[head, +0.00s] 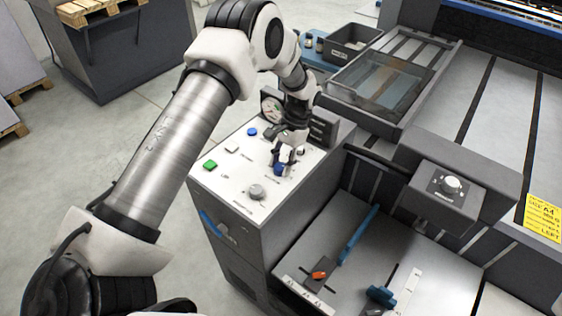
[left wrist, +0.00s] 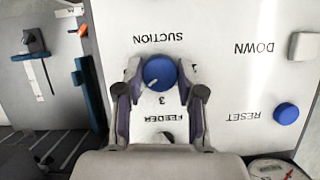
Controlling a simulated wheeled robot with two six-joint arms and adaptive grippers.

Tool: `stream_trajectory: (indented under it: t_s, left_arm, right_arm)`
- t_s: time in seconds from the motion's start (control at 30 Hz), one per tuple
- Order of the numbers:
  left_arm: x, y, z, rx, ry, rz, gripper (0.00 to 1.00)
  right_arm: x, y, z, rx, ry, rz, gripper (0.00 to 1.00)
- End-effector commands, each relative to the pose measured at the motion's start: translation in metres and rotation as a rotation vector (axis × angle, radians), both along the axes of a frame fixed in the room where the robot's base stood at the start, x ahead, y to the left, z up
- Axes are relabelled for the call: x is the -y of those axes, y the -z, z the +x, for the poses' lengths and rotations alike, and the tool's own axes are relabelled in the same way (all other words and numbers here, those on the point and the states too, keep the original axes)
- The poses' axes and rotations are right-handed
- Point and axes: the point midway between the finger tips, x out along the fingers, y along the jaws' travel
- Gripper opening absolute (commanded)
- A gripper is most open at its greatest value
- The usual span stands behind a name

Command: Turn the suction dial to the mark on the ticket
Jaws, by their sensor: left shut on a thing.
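The blue suction dial (left wrist: 160,71) sits on the white control panel under the upside-down word SUCTION in the left wrist view. A short pale mark shows at the dial's lower left, and a printed 3 lies just below it. My left gripper (head: 289,156) points down at the panel in the head view, its fingers on either side of the dial and shut on it. Part of the blue dial (head: 280,169) shows beneath the fingers. A yellow ticket (head: 543,218) at the right carries A4 and LEFT; its smaller print is too small to read surely.
The panel also has a green button (head: 210,165), a blue RESET button (left wrist: 286,113), a white DOWN button (left wrist: 304,46) and a grey knob (head: 256,191). A gauge (head: 272,111) stands behind. A tray with blue guides (head: 358,235) lies to the right.

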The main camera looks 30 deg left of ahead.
Motion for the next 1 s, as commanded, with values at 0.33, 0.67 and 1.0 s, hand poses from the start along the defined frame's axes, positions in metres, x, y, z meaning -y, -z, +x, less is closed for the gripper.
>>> stream_trajectory:
  t_s: [0.33,0.67,1.0]
  left_arm:
    - [0.002,0.000,-0.002,-0.004,0.326,-0.001,0.03]
    - [0.003,0.000,-0.002,-0.002,0.573,-0.002,0.03]
    - [0.003,0.000,-0.002,-0.001,0.685,-0.002,0.03]
  right_arm:
    - [0.000,-0.007,0.000,0.000,0.000,0.000,0.40]
    - [0.000,-0.012,0.000,0.000,0.000,0.000,0.40]
    - [0.000,-0.014,0.000,0.000,0.000,0.000,0.40]
